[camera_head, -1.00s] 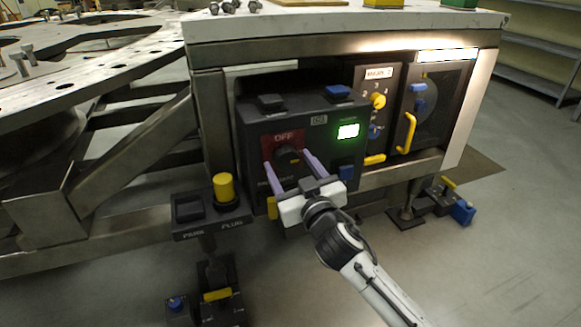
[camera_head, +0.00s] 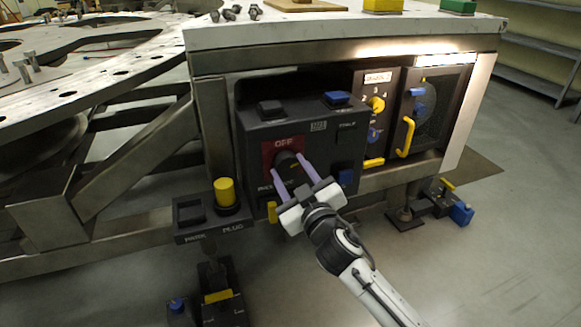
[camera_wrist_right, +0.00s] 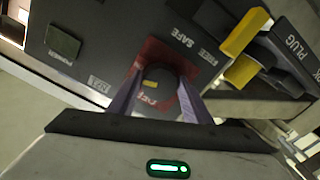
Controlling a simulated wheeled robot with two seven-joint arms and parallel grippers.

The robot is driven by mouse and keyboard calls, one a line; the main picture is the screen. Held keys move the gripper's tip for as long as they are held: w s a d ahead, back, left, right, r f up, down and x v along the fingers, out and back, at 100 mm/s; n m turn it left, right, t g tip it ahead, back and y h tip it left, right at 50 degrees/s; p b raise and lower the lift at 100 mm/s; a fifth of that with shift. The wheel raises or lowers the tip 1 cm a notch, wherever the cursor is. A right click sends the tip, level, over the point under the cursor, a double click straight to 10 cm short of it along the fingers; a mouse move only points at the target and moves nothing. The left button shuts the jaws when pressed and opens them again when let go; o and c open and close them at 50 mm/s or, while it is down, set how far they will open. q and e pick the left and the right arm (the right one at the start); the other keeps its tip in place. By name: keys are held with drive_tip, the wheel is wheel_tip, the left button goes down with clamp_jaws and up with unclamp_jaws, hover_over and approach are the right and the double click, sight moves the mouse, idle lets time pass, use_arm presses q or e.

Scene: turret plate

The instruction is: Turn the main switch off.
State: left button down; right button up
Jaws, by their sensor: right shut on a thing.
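The main switch is a dark round knob (camera_head: 286,160) on a red plate marked OFF (camera_head: 270,150), on the front of a dark control box (camera_head: 325,135). My right gripper (camera_head: 289,162) is shut on the knob, with one purple finger on each side of it. In the right wrist view the knob (camera_wrist_right: 158,78) sits between the two fingertips, with a small yellow mark on its face. The small display (camera_head: 347,135) at the right of the box is dark. My left gripper is not in view.
A yellow plug (camera_head: 225,192) stands on a small box left of the control box. A panel with a yellow knob (camera_head: 376,104) and a yellow handle (camera_head: 405,138) are to the right. The tabletop (camera_head: 330,25) overhangs above.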

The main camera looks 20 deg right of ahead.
drive_tip(key=shift+r+n, duration=0.1)
drive_tip(key=shift+n, duration=0.4)
drive_tip(key=shift+n+p, duration=0.45)
drive_tip(key=shift+n, duration=0.05)
drive_tip(key=n+p, duration=0.2)
drive_tip(key=n, duration=0.2)
drive_tip(key=shift+d+n, duration=0.1)
drive_tip(key=shift+n, duration=0.2)
drive_tip(key=n+p, duration=0.1)
drive_tip(key=n, duration=0.5)
drive_tip(key=shift+r+p, duration=0.1)
drive_tip(key=shift+p, duration=0.3)
drive_tip(key=shift+n, duration=0.8)
drive_tip(key=shift+n+p, duration=0.3)
drive_tip(key=shift+n, duration=0.1)
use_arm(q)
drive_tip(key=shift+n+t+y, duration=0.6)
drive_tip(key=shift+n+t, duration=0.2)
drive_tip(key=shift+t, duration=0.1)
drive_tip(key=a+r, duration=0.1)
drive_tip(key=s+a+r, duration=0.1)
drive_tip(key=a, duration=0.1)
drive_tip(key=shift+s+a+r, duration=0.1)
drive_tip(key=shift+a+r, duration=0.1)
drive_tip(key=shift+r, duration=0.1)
use_arm(e)
drive_tip(key=o, duration=1.1)
drive_tip(key=shift+c, duration=0.2)
